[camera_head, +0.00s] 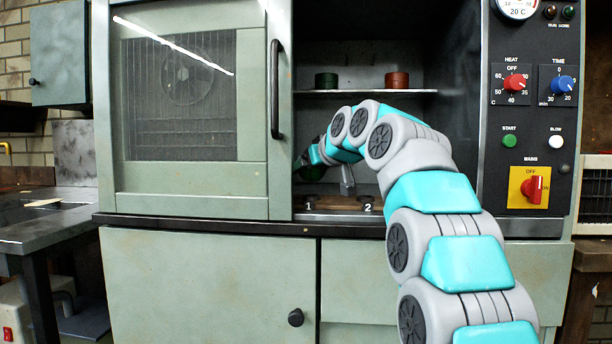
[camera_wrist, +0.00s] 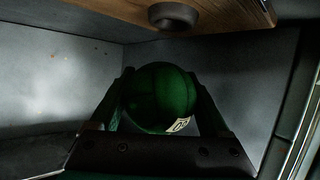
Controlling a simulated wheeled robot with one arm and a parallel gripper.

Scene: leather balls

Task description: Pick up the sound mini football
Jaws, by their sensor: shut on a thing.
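A dark green ball (camera_wrist: 160,97) with seams and a small pale label sits between the two fingers of my gripper (camera_wrist: 160,85) in the wrist view. The fingers are shut on its left and right sides. No tear shows on the side facing the wrist camera; its far side is hidden. In the head view my gripper (camera_head: 306,160) is inside the open cabinet, by the left edge of the opening. The ball (camera_head: 312,173) shows there as a dark green patch, partly hidden by the arm and in shadow.
A wooden board (camera_head: 342,205) marked 1 and 2 lies on the cabinet floor. Its wood (camera_wrist: 215,14) and a dark ring (camera_wrist: 173,16) show in the wrist view. The sliding door (camera_head: 185,180) covers the left side.

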